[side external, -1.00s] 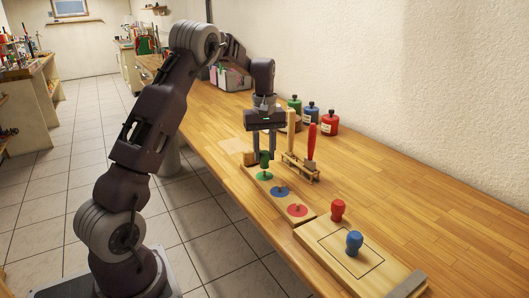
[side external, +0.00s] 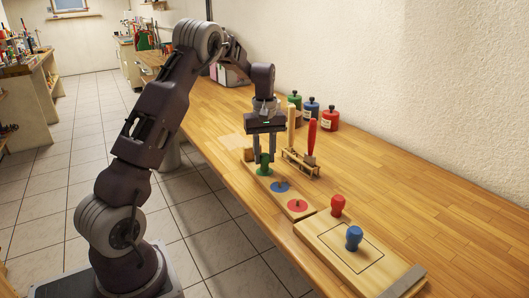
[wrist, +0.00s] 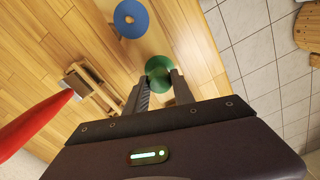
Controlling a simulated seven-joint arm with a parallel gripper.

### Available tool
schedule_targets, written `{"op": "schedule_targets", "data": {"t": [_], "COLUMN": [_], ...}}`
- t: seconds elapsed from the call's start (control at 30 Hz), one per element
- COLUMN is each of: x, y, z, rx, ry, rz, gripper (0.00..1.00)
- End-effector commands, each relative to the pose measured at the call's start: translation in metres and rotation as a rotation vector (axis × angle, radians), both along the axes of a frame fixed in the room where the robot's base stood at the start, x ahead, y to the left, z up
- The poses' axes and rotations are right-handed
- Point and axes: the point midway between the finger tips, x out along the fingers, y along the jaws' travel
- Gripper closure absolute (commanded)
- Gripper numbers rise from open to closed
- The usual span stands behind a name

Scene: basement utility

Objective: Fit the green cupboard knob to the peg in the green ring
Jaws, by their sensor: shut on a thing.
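The green knob (side external: 265,163) is held upright between the fingers of my gripper (side external: 265,158), over the green ring (side external: 264,173) at the far end of the peg board (side external: 253,183). In the wrist view my gripper (wrist: 158,88) has its fingertips on either side of the green knob (wrist: 159,70), which overlaps the green ring. The peg in that ring is hidden under the knob. I cannot tell whether the knob rests fully on the board. The blue ring (side external: 280,187) and red ring (side external: 297,205) lie nearer along the board, each with a bare peg.
A tool rack (side external: 300,165) with a red-handled tool (side external: 312,137) stands close right of my gripper. Several bottles (side external: 330,117) stand by the wall.

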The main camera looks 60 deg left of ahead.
Motion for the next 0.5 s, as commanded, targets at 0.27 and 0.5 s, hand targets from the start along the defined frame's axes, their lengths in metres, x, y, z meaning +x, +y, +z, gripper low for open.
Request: {"op": "schedule_targets", "data": {"t": [0.27, 0.5], "x": [0.0001, 0.0001], "y": [0.0001, 0.0000], "z": [-0.0063, -0.0061], "rx": [0.000, 0.000], "ry": [0.000, 0.000], "rz": [0.000, 0.000], "gripper": [0.59, 0.45]}}
